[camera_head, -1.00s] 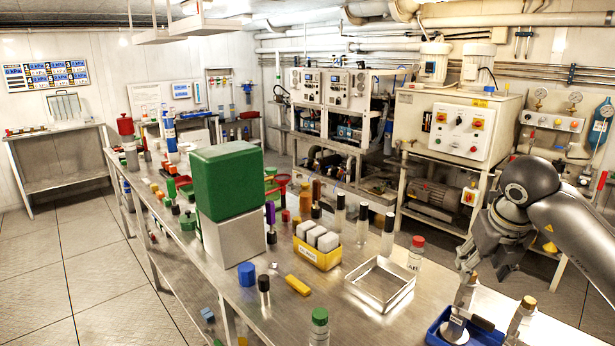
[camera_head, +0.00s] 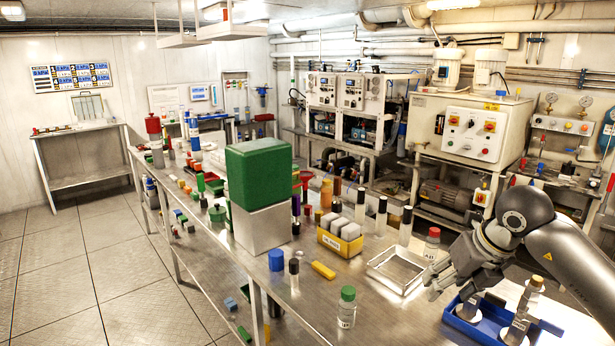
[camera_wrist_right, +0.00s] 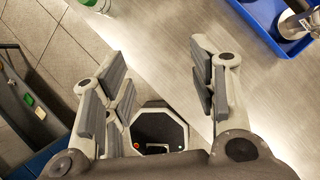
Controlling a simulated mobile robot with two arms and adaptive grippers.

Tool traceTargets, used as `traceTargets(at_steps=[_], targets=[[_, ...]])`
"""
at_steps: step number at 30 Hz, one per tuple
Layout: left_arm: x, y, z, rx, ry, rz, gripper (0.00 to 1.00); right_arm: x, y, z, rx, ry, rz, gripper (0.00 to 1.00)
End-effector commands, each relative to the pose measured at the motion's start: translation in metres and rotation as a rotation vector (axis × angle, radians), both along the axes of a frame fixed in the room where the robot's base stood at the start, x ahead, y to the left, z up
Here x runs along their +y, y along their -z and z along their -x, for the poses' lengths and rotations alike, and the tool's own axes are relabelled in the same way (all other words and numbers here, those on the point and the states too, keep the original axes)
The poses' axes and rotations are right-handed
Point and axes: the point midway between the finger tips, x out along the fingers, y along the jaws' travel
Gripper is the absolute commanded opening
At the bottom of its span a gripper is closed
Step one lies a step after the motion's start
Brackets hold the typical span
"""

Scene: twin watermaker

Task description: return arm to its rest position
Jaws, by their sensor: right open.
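My right arm (camera_head: 565,240) comes in from the right in the head view. My right gripper (camera_head: 438,284) is open and empty above the table, between the silver tray and the blue tray. In the right wrist view the fingers of the gripper (camera_wrist_right: 165,90) are spread apart with nothing between them. Beneath them show the metal table top and its edge. My left gripper is not in view.
The blue tray (camera_head: 455,332) holds bottles, one with a cork-coloured cap (camera_head: 525,305). A silver tray (camera_head: 378,277), a red-capped bottle (camera_head: 432,243), a green-capped bottle (camera_head: 347,308) and a yellow bin (camera_head: 338,244) stand on the crowded metal table (camera_head: 385,325).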

Motion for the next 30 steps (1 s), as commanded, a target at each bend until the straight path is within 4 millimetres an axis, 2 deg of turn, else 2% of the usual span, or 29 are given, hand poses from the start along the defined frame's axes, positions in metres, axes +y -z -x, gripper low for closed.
traceTargets(at_steps=[1,5,10,12,15,18,21,23,26,30], targets=[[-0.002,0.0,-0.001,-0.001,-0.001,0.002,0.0,0.016,0.005,0.001,-0.005,-0.038,-0.041,0.53],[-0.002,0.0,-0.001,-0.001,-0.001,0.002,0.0,0.058,0.013,0.004,-0.028,-0.129,-0.164,0.53],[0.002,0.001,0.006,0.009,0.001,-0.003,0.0,0.133,0.017,0.021,-0.065,-0.269,-0.422,0.53],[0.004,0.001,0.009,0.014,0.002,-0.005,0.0,0.169,0.012,0.033,-0.085,-0.323,-0.576,0.53],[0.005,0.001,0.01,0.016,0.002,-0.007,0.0,0.211,-0.005,0.051,-0.117,-0.366,-0.808,0.53],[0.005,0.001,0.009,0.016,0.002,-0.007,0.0,0.239,-0.029,0.066,-0.15,-0.366,-1.044,0.53],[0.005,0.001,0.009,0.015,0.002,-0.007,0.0,0.252,-0.055,0.076,-0.18,-0.321,-1.276,0.53],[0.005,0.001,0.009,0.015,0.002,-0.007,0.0,0.254,-0.071,0.079,-0.199,-0.272,-1.413,0.53],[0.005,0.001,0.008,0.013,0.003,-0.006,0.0,0.245,-0.091,0.078,-0.23,-0.153,-1.625,0.53],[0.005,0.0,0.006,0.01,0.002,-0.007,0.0,0.215,-0.104,0.067,-0.264,0.088,-1.887,0.53]])
